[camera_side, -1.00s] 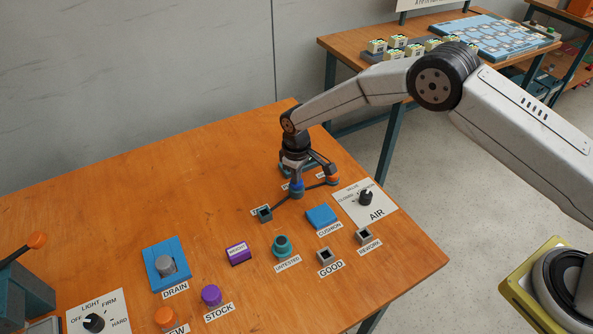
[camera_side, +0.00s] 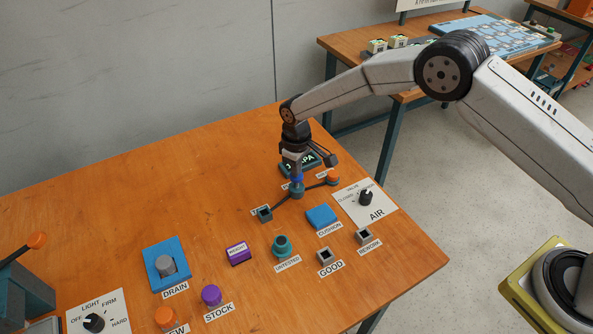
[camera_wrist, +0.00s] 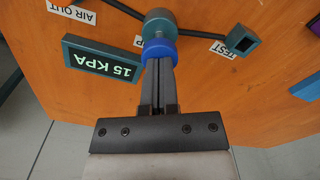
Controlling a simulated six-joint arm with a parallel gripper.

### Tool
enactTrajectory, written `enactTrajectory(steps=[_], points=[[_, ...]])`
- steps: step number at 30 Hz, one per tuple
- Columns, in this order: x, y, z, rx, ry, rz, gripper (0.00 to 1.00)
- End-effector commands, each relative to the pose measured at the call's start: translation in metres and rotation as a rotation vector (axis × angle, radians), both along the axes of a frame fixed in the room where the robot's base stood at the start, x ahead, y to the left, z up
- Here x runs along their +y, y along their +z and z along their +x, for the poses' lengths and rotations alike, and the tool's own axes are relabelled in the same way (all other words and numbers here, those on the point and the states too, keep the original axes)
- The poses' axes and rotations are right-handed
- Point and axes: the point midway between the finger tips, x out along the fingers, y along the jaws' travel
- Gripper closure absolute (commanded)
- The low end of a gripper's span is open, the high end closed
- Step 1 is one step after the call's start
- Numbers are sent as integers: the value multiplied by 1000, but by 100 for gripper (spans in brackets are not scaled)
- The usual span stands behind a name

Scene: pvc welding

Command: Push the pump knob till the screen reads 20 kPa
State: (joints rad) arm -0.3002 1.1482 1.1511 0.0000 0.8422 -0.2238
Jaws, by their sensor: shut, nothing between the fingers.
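The pump (camera_side: 297,189) is a grey-teal cylinder with a blue knob on top, and tubes run from it to both sides. My gripper (camera_side: 297,174) is shut and empty, pointing down at the blue knob (camera_wrist: 159,50). In the wrist view the fingertips (camera_wrist: 158,64) meet the knob's near edge; I cannot tell whether they press on it. The screen (camera_wrist: 103,58) beside the pump reads 15 KPA, upside down in the wrist view. In the side view the screen (camera_side: 313,161) is partly hidden behind my gripper.
A TEST socket (camera_side: 265,214) lies left of the pump and an orange-topped fitting (camera_side: 333,177) right of it. The AIR dial (camera_side: 366,197), blue CUSHION block (camera_side: 321,216) and teal UNTESTED part (camera_side: 281,246) stand nearer. The bench's back left is clear.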

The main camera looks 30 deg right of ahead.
Motion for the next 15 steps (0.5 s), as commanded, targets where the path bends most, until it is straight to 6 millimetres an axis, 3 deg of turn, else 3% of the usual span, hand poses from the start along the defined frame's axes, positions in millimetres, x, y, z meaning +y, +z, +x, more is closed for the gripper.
enactTrajectory(steps=[15], points=[[0, 22, 0, -1, 0, 1, 100]])
